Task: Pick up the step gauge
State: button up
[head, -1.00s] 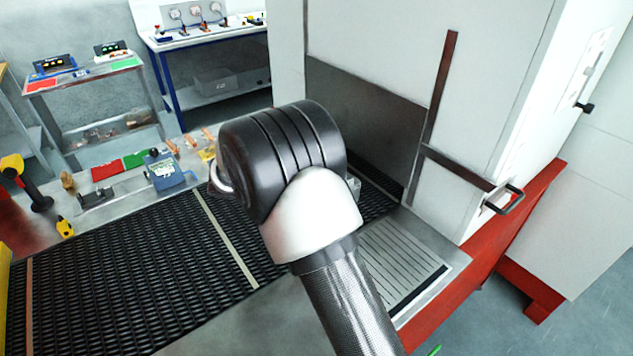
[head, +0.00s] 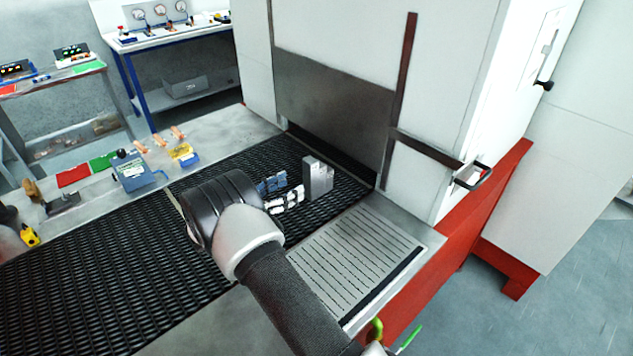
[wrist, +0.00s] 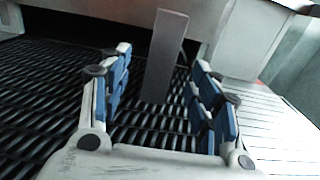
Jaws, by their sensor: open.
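The step gauge (head: 318,177) is a grey metal block with a stepped top, standing upright on the black mesh belt (head: 120,245). In the wrist view the gauge (wrist: 165,58) shows as a tall plain face, seen through the gap between the fingers. My gripper (head: 283,190) is open and low over the belt, just left of the gauge, fingers pointing toward it. In the wrist view my gripper (wrist: 161,62) has blue-padded fingers apart on either side of the gauge's outline, with nothing held. I cannot tell whether the fingertips reach the gauge.
A white machine housing (head: 330,40) with a dark panel rises behind the gauge. A slotted metal plate (head: 350,245) lies to the right of the belt. A blue box (head: 135,172) and a yellow item (head: 183,152) sit on the ledge at left.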

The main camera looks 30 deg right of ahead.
aim_at(306, 177)
jog(key=d, duration=0.4)
jog(key=shift+w+d+b, duration=0.1)
jog(key=shift+w+b, duration=0.15)
jog(key=shift+b, duration=0.05)
jog(key=d+b, duration=0.1)
jog(key=d, duration=0.4)
jog(key=shift+w+d+r+b, duration=0.1)
jog(key=shift+w+b, duration=0.05)
jog(key=shift+b, duration=0.15)
jog(key=shift+c, duration=0.6)
jog(key=shift+r, duration=0.15)
grip_shut()
